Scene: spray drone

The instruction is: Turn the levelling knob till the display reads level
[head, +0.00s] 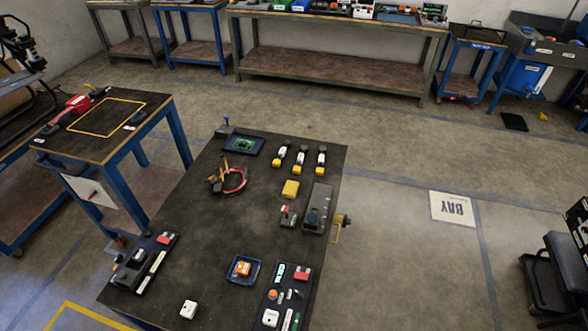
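A small dark knob-like part (346,220) with a yellow bracket sticks out past the right edge of the dark workbench (205,225). It may be the levelling knob, but it is too small to be sure. A grey box-shaped device (317,208) lies on the bench just left of it. I cannot make out a display or any reading on it. Neither of my grippers shows in the head view, and nothing is seen touching the knob.
A blue-legged table (105,125) stands left.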

